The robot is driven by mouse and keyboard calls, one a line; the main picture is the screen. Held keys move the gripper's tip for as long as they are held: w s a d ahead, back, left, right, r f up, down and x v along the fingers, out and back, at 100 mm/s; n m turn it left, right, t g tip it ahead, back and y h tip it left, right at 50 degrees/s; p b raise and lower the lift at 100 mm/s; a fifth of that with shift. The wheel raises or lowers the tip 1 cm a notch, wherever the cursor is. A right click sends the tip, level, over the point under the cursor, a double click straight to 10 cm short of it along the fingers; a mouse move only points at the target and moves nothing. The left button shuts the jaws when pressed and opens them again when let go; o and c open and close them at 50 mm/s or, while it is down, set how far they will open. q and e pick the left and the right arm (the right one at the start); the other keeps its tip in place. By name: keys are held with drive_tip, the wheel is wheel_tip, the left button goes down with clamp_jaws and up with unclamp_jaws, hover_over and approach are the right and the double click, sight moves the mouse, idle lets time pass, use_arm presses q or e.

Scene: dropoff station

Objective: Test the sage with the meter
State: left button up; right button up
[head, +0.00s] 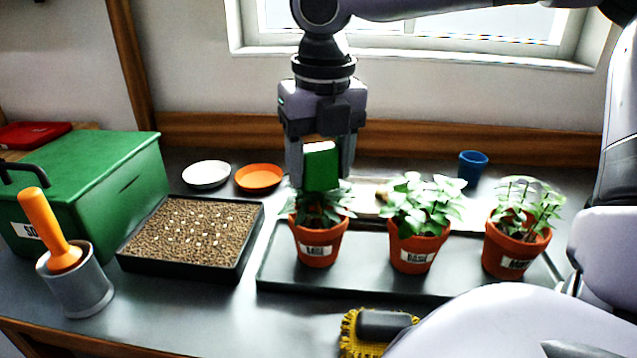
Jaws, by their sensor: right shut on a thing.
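My right gripper (321,170) comes down from the top and is shut on the green meter (321,167), a boxy green body between its fingers. The meter is directly above the leftmost potted plant (319,238), and its lower end is hidden against the leaves, so I cannot tell whether a probe is in the soil. That pot is terracotta with a white label that seems to read sage, though the print is small. A middle potted plant (417,238) and a right potted plant (515,240) stand beside it, also labelled. My left gripper is not in view.
The pots stand on a dark tray (350,283). Left of it are a pebble-filled tray (192,238), a green box (110,190) and a grey cup (75,285) with an orange-handled tool. Saucers (258,178) and a blue cup (472,166) stand behind.

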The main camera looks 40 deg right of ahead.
idle(0.4)
drive_tip(key=o, duration=1.3)
drive_tip(key=shift+c, duration=0.2)
drive_tip(key=shift+r, duration=0.25)
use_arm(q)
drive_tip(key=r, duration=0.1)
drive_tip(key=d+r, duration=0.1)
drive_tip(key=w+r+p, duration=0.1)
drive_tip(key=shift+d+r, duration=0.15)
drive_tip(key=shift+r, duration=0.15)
use_arm(e)
drive_tip(key=r, duration=0.6)
drive_tip(key=shift+s+a+r, duration=0.1)
drive_tip(key=shift+s+r, duration=0.15)
drive_tip(key=shift+r, duration=0.1)
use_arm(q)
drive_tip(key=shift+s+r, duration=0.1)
use_arm(e)
drive_tip(key=shift+r, duration=0.1)
